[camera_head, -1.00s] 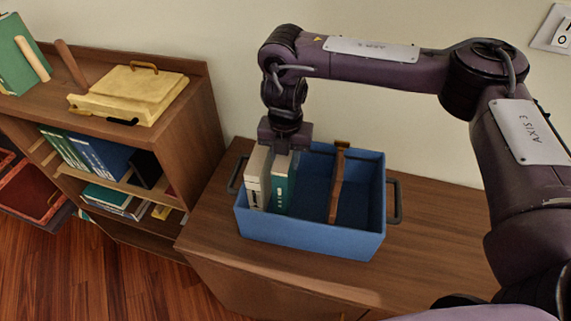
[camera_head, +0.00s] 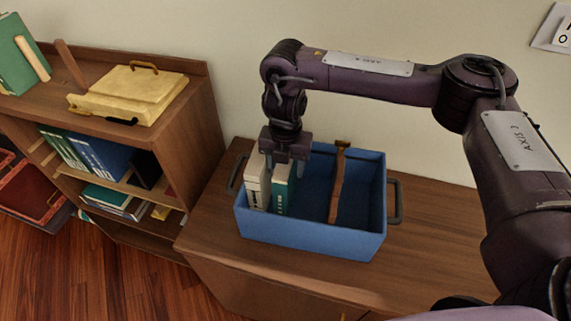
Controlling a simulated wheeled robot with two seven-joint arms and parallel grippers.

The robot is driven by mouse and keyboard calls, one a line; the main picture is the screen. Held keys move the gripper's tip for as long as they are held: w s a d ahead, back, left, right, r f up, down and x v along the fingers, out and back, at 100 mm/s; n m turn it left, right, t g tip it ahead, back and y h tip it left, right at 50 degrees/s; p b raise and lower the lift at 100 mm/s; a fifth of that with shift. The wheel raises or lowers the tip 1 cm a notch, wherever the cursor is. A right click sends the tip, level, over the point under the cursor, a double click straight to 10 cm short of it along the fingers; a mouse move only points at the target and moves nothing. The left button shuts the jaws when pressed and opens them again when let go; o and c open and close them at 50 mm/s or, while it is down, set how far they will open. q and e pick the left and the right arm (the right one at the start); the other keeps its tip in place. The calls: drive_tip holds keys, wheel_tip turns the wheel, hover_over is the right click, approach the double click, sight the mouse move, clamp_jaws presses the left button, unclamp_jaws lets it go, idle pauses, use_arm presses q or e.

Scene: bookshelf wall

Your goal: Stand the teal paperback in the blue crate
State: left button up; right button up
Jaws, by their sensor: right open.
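The blue crate (camera_head: 305,236) stands on a low wooden cabinet. The teal paperback (camera_head: 283,195) stands upright in its left part, right beside a cream book (camera_head: 257,184). My right gripper (camera_head: 284,160) points down at the top of the teal paperback, with its fingers open. The gripper hides the book's upper back part. My left gripper does not show.
A brown wooden divider or bar (camera_head: 337,185) stands in the crate to the right of the books, with empty crate floor around it. The cabinet top (camera_head: 440,230) is clear on the right. A bookshelf (camera_head: 185,130) with a yellow case (camera_head: 130,93) stands at the left.

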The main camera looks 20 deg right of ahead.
wheel_tip(320, 180, up, 12)
drive_tip(key=shift+r, duration=0.2)
idle(0.4)
idle(0.4)
